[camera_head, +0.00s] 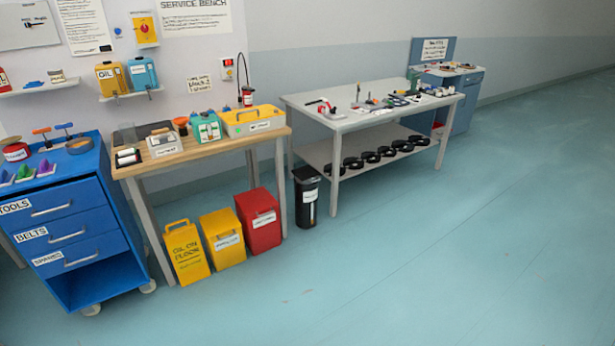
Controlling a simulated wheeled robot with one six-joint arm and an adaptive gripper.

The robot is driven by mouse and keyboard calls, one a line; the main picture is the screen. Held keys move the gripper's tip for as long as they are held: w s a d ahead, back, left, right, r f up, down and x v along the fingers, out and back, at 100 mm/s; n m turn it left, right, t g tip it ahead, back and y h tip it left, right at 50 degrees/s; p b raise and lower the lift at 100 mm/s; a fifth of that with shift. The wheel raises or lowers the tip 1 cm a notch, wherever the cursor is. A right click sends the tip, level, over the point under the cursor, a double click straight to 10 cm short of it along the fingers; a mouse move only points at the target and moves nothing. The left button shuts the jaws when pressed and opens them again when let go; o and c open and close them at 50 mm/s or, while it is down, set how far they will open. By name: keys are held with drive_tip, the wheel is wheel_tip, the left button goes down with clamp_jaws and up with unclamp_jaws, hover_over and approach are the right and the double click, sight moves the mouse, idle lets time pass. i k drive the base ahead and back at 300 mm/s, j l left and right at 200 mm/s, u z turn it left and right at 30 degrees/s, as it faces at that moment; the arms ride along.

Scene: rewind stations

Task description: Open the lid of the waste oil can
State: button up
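Under the wooden bench stand a yellow bin (222,252) and a red bin (262,238), each with a white label too small to read. Both look closed on top. A black bin (306,212) with a white label stands to their right, beside the bench leg; its top looks shut. I cannot tell from the labels which of these is the waste oil can. My gripper is not in view.
A yellow "oil on floor" sign (186,252) stands left of the yellow bin. The wooden bench (272,132) overhangs the bins. A blue drawer cart (65,215) stands left, a grey table (430,104) right. The floor in front is clear.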

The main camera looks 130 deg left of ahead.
sight(306, 172)
drive_tip(key=u, duration=4)
drive_tip(key=i+l+u, duration=0.1)
drive_tip(key=u, duration=0.3)
drive_tip(key=i+l+u, duration=0.2)
drive_tip(key=u, duration=0.15)
drive_tip(key=i+l+u, duration=0.15)
drive_tip(key=i+l, duration=0.2)
drive_tip(key=i+l+u, duration=0.1)
drive_tip(key=i+l, duration=0.25)
drive_tip(key=l, duration=0.15)
drive_tip(key=i+l+u, duration=0.15)
drive_tip(key=i+l, duration=0.2)
drive_tip(key=l, duration=0.15)
drive_tip(key=i+l+u, duration=0.1)
drive_tip(key=i+l, duration=0.2)
drive_tip(key=l, duration=0.2)
drive_tip(key=i+l, duration=0.2)
drive_tip(key=l, duration=0.15)
drive_tip(key=i+l, duration=0.2)
drive_tip(key=l, duration=0.15)
drive_tip(key=i+l, duration=0.2)
drive_tip(key=l, duration=0.15)
drive_tip(key=i+l, duration=0.2)
drive_tip(key=l, duration=0.15)
